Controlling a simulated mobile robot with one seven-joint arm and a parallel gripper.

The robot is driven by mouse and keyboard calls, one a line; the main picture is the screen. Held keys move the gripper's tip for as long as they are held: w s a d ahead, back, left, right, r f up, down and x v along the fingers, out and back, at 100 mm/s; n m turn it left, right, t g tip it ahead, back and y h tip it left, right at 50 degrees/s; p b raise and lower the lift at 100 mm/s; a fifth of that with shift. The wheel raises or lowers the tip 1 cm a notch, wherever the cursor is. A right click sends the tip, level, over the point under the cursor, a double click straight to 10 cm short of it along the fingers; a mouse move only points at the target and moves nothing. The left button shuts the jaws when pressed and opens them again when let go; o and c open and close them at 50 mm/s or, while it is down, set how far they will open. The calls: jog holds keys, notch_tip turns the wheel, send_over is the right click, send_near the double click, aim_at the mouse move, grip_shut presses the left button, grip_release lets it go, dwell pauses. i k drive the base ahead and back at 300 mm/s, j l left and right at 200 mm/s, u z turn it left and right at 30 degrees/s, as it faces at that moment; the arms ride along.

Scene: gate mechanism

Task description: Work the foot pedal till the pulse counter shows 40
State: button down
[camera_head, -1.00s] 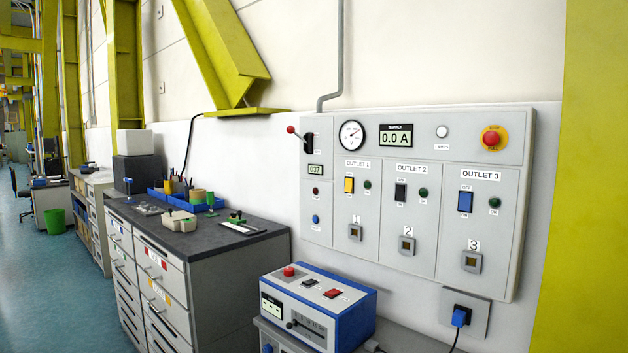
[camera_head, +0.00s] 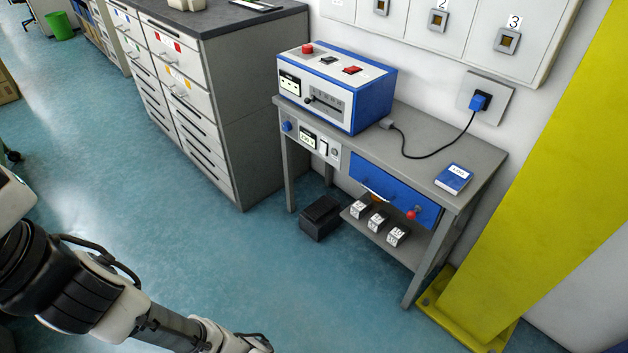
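A black box-like foot pedal (camera_head: 320,217) sits on the blue floor, under the left part of the grey bench. A small lit display (camera_head: 307,139) is on the bench's front left panel; its figures are too small to read surely, and I cannot tell whether it is the pulse counter. The blue-and-white device (camera_head: 335,88) on the bench also has a display (camera_head: 290,83), unreadable here. My arm crosses the lower left, well apart from the pedal. My gripper is out of the picture.
The grey bench (camera_head: 410,145) has a blue drawer front, a red-knobbed lever (camera_head: 412,214) and a lower shelf with 3 white blocks (camera_head: 377,221). A drawer cabinet (camera_head: 235,110) stands left; a yellow column (camera_head: 540,170) stands right. The floor before the pedal is clear.

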aim_at(319, 208)
jog(key=i+l+u, duration=0.15)
jog(key=i, duration=0.35)
jog(key=i+l+u, duration=0.15)
jog(key=i+l, duration=0.2)
jog(key=i, duration=0.1)
